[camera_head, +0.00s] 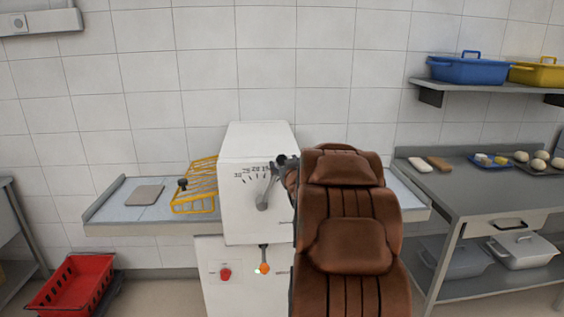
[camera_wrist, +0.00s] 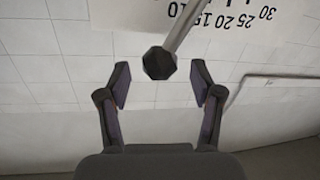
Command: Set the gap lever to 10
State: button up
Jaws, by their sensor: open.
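The gap lever (camera_head: 268,188) is a grey rod on the white machine (camera_head: 256,142), tilted up and to the right from its pivot. A printed scale (camera_head: 250,172) runs from 30 at the left downwards in value to the right. The lever's black knob (camera_wrist: 159,63) shows in the wrist view, where the rod crosses the upside-down scale near the 10. The exact reading cannot be told. My gripper (camera_wrist: 160,78) is open, with a finger on either side just short of the knob, apart from it. In the head view the knob area is crowded by my dark gripper.
Below the lever are a red button (camera_head: 225,273) and an orange knob (camera_head: 264,268). A yellow wire rack (camera_head: 196,187) stands at the machine's left, and a red crate (camera_head: 72,284) is on the floor. A steel table (camera_head: 478,190) stands at the right. The machine's right side is hidden.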

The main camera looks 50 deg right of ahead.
jog(key=v, duration=0.8)
jog(key=shift+s+a, duration=0.2)
dwell(0.4)
jog(key=s+a+f+g+y, duration=0.2)
jog(key=a+f+g, duration=0.15)
jog(key=a, duration=0.45)
jog(key=s+a+f+n+g+y, duration=0.1)
jog(key=s+a+f+g+y, duration=0.1)
jog(key=a+f, duration=0.4)
jog(key=s+a+f+g+y, duration=0.2)
jog(key=a+f+g, duration=0.1)
jog(key=a, duration=0.6)
jog(key=s+a+f+n+g+y, duration=0.1)
jog(key=s+a+g, duration=0.3)
jog(key=s+a, duration=0.5)
jog(key=s+a+f+n+g+y, duration=0.1)
jog(key=s+a+g, duration=0.3)
jog(key=s+a, duration=0.5)
jog(key=s+n+y, duration=0.1)
jog(key=s, duration=0.4)
jog(key=shift+s, duration=0.3)
jog(key=shift+f, duration=0.15)
